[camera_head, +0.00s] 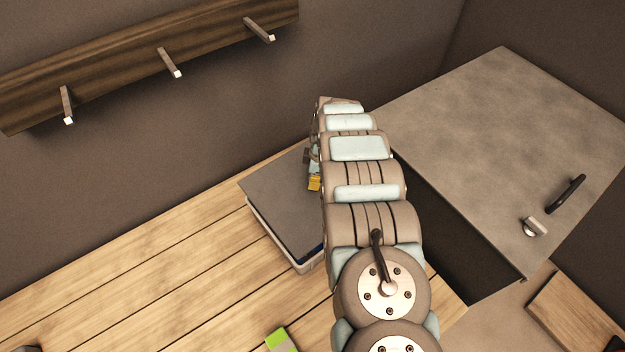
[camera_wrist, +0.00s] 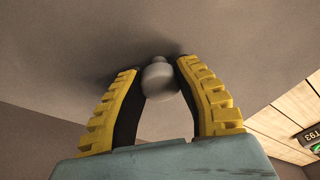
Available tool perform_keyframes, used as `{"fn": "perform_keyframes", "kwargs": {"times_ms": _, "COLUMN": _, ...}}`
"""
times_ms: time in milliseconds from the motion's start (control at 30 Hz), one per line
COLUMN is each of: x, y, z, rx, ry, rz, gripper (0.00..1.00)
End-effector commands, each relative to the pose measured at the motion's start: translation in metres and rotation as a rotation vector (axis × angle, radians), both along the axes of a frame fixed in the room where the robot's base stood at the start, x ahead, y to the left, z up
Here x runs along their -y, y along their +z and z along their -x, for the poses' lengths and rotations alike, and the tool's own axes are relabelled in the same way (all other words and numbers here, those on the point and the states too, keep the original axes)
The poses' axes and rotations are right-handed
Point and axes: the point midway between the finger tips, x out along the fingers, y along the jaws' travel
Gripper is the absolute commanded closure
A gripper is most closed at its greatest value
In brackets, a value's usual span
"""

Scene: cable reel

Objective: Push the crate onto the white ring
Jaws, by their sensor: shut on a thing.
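My gripper (camera_wrist: 157,70) has its yellow-backed fingers closed on a round grey knob (camera_wrist: 159,84) in the wrist view. The knob stands on a plain grey surface (camera_wrist: 60,70). In the head view my arm hides most of the gripper; a yellow bit of it (camera_head: 314,184) shows over a box with a flat grey top (camera_head: 278,205) and pale lower sides. The knob itself is hidden there. I cannot tell whether this box is the crate. No white ring shows in either view.
The box rests on a wooden plank table (camera_head: 190,265). A green-topped item (camera_head: 281,340) lies near the front edge of the picture. A grey cabinet (camera_head: 490,130) with a black handle (camera_head: 566,194) stands to the right. A wooden peg rail (camera_head: 120,75) hangs on the wall.

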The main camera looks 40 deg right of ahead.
Motion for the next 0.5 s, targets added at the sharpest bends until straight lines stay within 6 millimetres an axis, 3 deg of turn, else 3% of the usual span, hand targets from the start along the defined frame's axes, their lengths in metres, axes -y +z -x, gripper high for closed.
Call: {"fn": "perform_keyframes", "kwargs": {"times_ms": 500, "x": 0.001, "y": -0.035, "z": -0.001, "rx": 0.003, "ry": 0.0, "rz": 0.002, "gripper": 1.0}}
